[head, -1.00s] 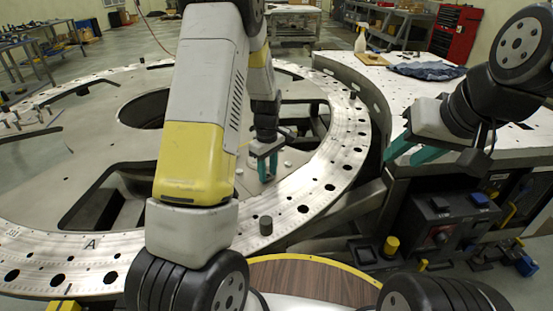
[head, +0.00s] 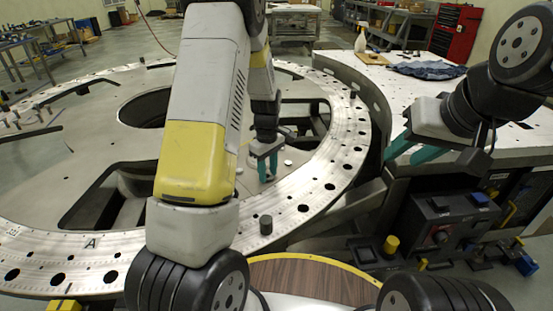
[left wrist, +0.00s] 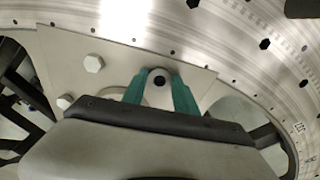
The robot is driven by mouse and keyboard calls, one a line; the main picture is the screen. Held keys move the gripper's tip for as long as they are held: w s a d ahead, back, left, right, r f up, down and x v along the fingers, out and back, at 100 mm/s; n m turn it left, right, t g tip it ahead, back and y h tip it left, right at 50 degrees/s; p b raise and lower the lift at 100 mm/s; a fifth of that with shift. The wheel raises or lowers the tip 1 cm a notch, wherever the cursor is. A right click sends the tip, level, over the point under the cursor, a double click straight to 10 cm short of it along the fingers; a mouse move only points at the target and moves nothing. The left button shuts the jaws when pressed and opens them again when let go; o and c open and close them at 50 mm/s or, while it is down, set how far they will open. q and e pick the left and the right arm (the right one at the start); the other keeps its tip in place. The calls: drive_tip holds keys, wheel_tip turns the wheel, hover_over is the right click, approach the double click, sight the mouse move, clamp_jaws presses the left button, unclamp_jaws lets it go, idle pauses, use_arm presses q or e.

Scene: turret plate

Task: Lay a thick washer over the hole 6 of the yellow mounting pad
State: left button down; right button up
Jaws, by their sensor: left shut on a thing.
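My left gripper (head: 267,170) points down over the large turret plate, its teal fingers close together. In the left wrist view its fingers (left wrist: 160,95) are shut on a pale thick washer (left wrist: 159,97), with a dark round spot at the washer's hole. In the head view the washer is too small to make out. My right gripper (head: 405,155) is open and empty at the right, near the grey bench. A yellow piece (head: 65,305) shows at the bottom left edge, mostly cut off; I cannot tell whether it is the mounting pad, and no hole number is readable.
The turret plate's metal ring (head: 310,205) has many holes. Pale hex heads (left wrist: 93,64) lie near the left gripper. A wood-topped round surface (head: 310,280) is at the front. The bench (head: 370,80) holds a blue cloth (head: 428,70) and a spray bottle (head: 360,40).

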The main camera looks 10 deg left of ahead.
idle(0.4)
use_arm(q)
drive_tip(key=c, duration=0.9)
unclamp_jaws()
drive_tip(key=shift+r, duration=3.45)
